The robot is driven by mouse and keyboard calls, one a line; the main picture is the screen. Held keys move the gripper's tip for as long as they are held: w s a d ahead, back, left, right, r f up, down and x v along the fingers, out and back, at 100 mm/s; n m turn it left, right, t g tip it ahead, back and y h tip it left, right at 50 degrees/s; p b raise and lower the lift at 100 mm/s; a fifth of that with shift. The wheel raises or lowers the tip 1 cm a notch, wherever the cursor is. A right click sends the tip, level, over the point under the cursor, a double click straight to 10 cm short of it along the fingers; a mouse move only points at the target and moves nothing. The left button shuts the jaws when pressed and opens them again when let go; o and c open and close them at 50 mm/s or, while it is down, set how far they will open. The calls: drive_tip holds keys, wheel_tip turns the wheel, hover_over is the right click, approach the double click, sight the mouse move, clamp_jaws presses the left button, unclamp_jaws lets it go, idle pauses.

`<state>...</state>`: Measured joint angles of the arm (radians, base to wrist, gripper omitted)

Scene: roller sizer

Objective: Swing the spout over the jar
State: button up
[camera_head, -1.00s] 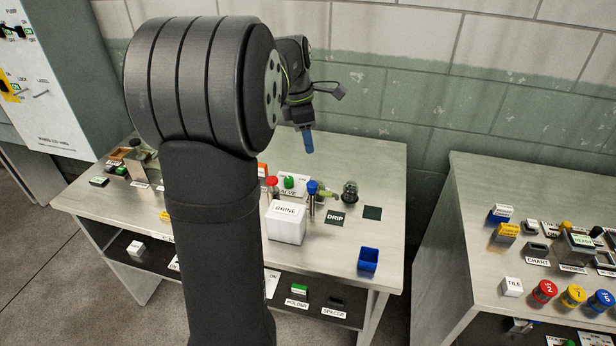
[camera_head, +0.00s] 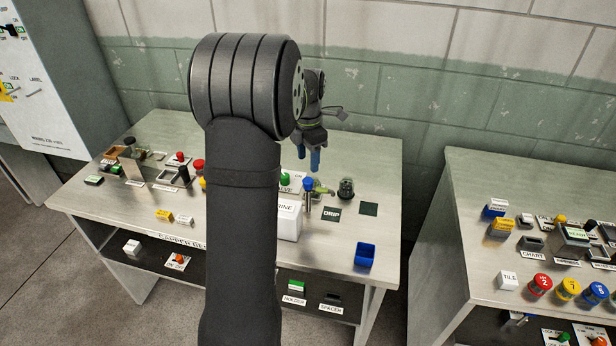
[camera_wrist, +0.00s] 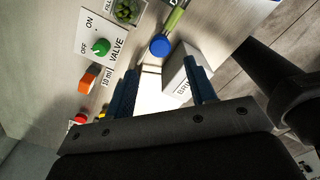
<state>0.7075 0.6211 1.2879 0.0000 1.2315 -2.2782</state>
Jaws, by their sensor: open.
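The spout (camera_head: 322,189) is a thin green arm on a post with a blue cap (camera_head: 308,182), standing behind the white BRINE box (camera_head: 289,218). It points to the right, between the jar and the DRIP plate (camera_head: 331,215). The jar (camera_head: 346,188) is a small dark glass one at the back right. In the wrist view the spout (camera_wrist: 174,18) runs from its blue cap (camera_wrist: 160,45) toward the DRIP label, and the jar (camera_wrist: 127,10), with green inside, is at the top edge. My gripper (camera_head: 308,158) is open and empty above the post, its blue fingers (camera_wrist: 163,82) pointing down.
The green VALVE knob (camera_wrist: 100,46) is close by on the left. An orange block (camera_wrist: 89,79) and the 10 ml label sit near the left finger. A blue bin (camera_head: 365,256) stands at the bench's front right.

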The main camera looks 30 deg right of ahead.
sight(308, 180)
wheel_tip(308, 180, down, 7)
drive_tip(key=shift+f, duration=0.1)
idle(0.3)
clamp_jaws()
